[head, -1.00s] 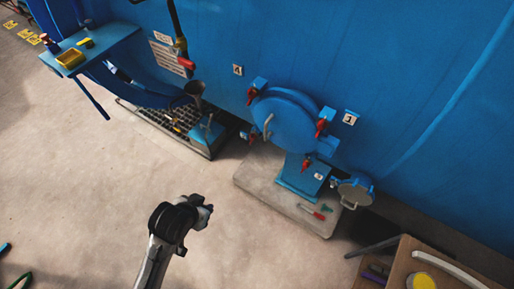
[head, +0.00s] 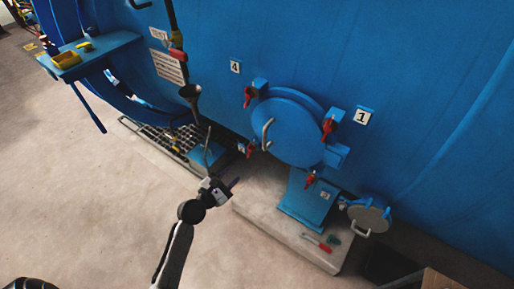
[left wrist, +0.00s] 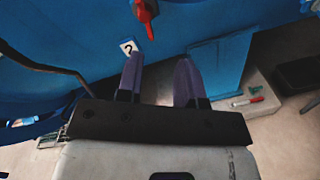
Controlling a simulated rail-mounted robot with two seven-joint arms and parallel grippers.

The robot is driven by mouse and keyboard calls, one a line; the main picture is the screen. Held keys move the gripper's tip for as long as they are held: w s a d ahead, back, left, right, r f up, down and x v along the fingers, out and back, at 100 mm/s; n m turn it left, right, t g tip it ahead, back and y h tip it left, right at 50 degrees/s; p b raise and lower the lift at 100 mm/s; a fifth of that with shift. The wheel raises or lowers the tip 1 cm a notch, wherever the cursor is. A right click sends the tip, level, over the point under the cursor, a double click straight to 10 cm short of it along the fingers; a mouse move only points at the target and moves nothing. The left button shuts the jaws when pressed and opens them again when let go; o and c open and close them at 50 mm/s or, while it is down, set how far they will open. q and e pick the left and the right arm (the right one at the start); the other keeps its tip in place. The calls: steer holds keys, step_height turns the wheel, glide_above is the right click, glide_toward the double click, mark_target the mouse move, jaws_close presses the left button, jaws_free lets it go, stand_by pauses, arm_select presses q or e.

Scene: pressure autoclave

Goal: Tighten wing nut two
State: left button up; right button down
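The round blue door (head: 288,130) has several red wing nuts around its rim. One red wing nut (head: 250,148) sits at its lower left beside a small tag (head: 240,148). In the left wrist view this red wing nut (left wrist: 145,12) hangs at the top edge, partly cut off, and the tag (left wrist: 128,47) appears to read 2. My left gripper (head: 232,183) is below that nut in the head view, apart from it. In the left wrist view its two purple fingers (left wrist: 159,80) are spread with nothing between them. My right gripper is not seen.
A blue pedestal (head: 305,207) stands under the door on a concrete slab (head: 272,222). A red-handled tool (head: 316,243) lies on the slab. A small grey hatch (head: 368,218) is at the right. A thin dark rod (left wrist: 50,64) crosses the left wrist view at left.

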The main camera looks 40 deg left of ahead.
mark_target(251, 148)
arm_select(q)
steer(key=w+n, duration=0.2)
steer(key=w, duration=0.2)
steer(key=w+a+n+y+b, duration=0.1)
steer(key=w+n, duration=0.1)
steer(key=w, duration=0.3)
steer(key=w+r+n+b, duration=0.1)
steer(key=w, duration=0.3)
steer(key=shift+w+a+n+t, duration=0.3)
steer(key=shift+w+a+n, duration=0.1)
steer(key=shift+c, duration=0.5)
jaws_close()
